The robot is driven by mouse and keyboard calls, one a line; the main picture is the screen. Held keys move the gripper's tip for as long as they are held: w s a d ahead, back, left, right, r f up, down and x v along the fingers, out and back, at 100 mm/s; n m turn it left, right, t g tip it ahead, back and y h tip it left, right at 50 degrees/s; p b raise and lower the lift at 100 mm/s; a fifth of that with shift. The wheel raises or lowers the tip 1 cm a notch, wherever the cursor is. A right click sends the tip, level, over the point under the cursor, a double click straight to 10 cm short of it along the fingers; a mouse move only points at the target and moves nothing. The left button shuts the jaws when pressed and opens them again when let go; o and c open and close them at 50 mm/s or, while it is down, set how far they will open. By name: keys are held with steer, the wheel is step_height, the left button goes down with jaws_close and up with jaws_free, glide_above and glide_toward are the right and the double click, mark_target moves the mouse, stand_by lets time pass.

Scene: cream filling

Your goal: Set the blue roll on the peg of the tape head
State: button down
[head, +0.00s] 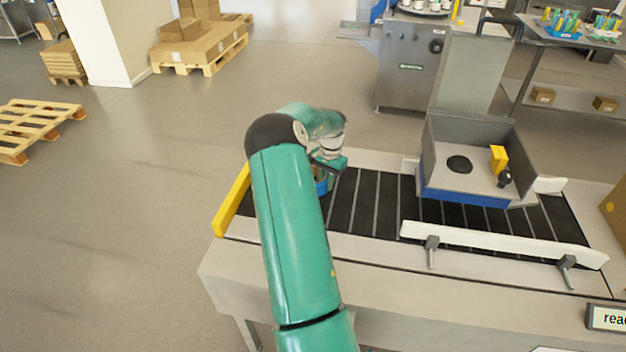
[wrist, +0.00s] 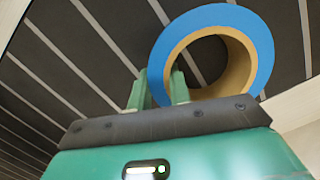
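The blue roll (wrist: 262,45) is a blue ring with a tan core. In the wrist view it lies at the top, above the dark belt. My gripper (wrist: 160,85) has one green finger just outside the roll's left edge and the other over its hole, with the roll's wall between them. Whether the fingers press on the wall cannot be told. In the head view my gripper (head: 331,166) is over the belt's left end, and only a bit of the roll (head: 321,187) shows below it. The tape head (head: 470,193) is a grey open box with a blue base and a black disc (head: 459,164) inside; its peg is not clearly seen.
The tape head stands over the slatted conveyor (head: 375,200), right of my gripper. It holds a yellow block (head: 498,158). A white guide rail (head: 500,245) runs along the near side and a yellow end bar (head: 232,200) closes the left. The belt between roll and tape head is clear.

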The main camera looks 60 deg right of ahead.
steer(key=shift+r, duration=0.1)
steer(key=shift+r, duration=0.55)
step_height(320, 180, up, 2)
steer(key=shift+r, duration=0.15)
steer(key=s+a+r, duration=0.8)
steer(key=a+r, duration=0.1)
steer(key=a, duration=0.2)
steer(key=shift+a+r, duration=0.2)
steer(key=shift+r, duration=0.05)
steer(key=shift+s, duration=0.15)
